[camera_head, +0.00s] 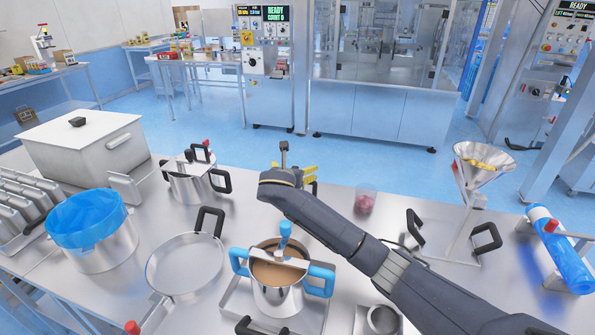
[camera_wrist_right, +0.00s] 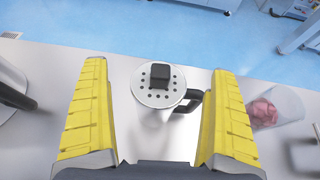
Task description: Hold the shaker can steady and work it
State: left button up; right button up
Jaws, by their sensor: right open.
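The shaker can (camera_wrist_right: 158,98) stands in the right wrist view, with a white round lid, a ring of dark holes, a black knob on top and a black handle on its right side. My right gripper (camera_wrist_right: 158,112) is open, with one yellow finger on each side of the can. The handle lies close to the right finger; I cannot tell whether they touch. In the head view my right gripper (camera_head: 308,173) reaches over the far edge of the table, and my arm hides the can. My left gripper is not in view.
On the steel table (camera_head: 230,250) are a pot of brown liquid with blue handles (camera_head: 278,295), a round pan (camera_head: 186,265), a blue-lined pot (camera_head: 98,240) and a funnel stand (camera_head: 480,165). A clear cup of reddish pieces (camera_head: 365,201) stands right of my gripper.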

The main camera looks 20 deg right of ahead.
jog(key=shift+x, duration=2.35)
jog(key=shift+c, duration=0.4)
jog(key=c, duration=1.6)
jog(key=o, duration=1.6)
jog(key=shift+c, duration=0.2)
